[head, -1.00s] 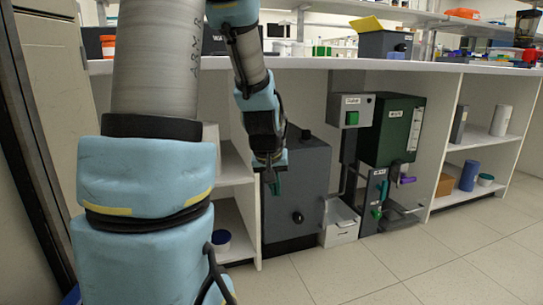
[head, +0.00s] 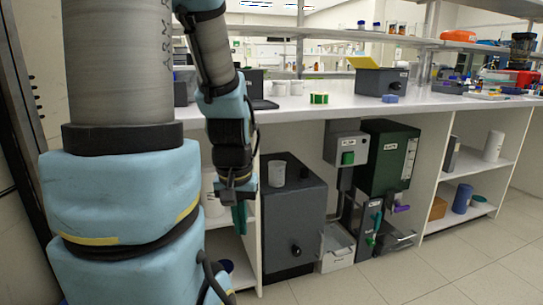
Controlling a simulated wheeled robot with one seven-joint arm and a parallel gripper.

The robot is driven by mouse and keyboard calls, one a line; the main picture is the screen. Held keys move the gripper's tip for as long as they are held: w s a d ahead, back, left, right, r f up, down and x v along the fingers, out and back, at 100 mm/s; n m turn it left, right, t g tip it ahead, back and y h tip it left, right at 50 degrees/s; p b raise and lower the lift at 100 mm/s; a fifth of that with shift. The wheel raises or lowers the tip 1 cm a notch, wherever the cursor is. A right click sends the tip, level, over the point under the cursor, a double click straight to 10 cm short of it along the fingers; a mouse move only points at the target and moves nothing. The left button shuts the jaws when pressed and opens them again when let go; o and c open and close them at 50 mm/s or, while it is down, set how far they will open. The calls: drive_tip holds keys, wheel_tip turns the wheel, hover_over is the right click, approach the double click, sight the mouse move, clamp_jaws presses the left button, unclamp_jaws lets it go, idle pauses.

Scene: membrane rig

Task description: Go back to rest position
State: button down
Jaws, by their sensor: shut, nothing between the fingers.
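My gripper (head: 240,216) hangs below my blue and black arm in the head view. Its dark teal fingers point down and are shut, with nothing between them. It is in front of the shelf opening, just left of the dark grey cabinet (head: 309,216). I cannot tell its exact distance from the cabinet. My arm hides part of the bench and shelves behind it.
A white cup (head: 277,174) stands on the grey cabinet. A rig with a green box (head: 390,158) and a white tray (head: 337,247) is right of it. The white bench top (head: 350,106) carries containers. Floor (head: 440,272) at front right is clear.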

wheel_tip(320, 180, up, 21)
drive_tip(key=p, duration=1.8)
drive_tip(key=shift+f, duration=0.15)
